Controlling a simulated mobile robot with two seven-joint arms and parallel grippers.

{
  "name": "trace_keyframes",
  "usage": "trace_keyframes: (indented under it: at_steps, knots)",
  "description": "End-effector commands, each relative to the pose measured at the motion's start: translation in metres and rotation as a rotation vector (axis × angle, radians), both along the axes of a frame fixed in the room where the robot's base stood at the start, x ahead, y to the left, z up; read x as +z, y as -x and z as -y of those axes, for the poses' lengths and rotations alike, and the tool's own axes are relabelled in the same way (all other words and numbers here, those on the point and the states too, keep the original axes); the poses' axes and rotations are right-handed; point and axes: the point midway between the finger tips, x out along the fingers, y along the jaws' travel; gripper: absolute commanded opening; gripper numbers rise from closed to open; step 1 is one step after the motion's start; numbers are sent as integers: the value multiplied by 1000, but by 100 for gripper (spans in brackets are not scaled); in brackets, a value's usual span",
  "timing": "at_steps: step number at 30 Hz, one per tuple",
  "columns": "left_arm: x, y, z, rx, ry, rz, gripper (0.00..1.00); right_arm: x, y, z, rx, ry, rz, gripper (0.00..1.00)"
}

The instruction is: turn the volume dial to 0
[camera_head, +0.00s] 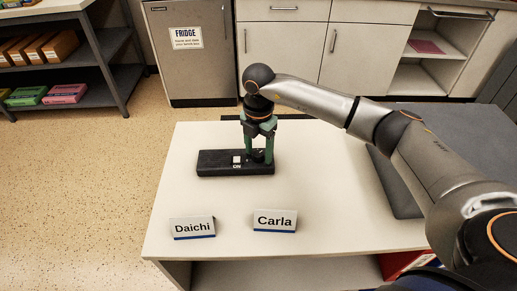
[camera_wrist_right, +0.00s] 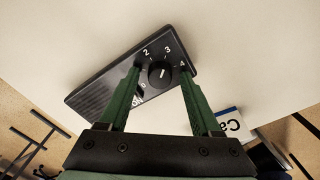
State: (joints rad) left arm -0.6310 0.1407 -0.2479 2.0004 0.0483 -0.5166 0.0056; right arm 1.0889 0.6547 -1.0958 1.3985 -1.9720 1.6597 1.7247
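A black box (camera_head: 215,163) with a speaker grille and a white ON switch (camera_head: 237,160) lies on the white table. Its round black dial (camera_wrist_right: 160,74) shows in the right wrist view, with the numbers 2, 3 and 4 around it. A small character at the lower left of the dial is hard to read. The dial's white mark appears to point up, roughly between 3 and 4. My right gripper (camera_head: 257,153) points down over the box's right end. Its green fingers stand open on either side of the dial, with gaps visible. My left gripper is out of view.
Name cards Daichi (camera_head: 192,228) and Carla (camera_head: 274,220) stand near the table's front edge. A dark grey panel (camera_head: 397,185) lies to the right under my arm. A fridge (camera_head: 190,60), cabinets and shelves stand behind. The table is clear left of the cards.

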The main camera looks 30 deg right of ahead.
Motion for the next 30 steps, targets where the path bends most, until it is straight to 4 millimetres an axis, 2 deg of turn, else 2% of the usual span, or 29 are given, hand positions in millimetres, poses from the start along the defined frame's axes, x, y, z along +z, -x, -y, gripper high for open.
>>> trace_keyframes:
  at_steps: [2, 16, 30]
  knots:
    - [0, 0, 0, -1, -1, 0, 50, 0, 0, 0, 0, 0, 0, 54]
    - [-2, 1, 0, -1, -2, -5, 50, 1, 0, 0, 0, 0, 0, 2]
    - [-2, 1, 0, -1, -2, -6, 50, 1, 0, 0, 35, 0, 1, 0]
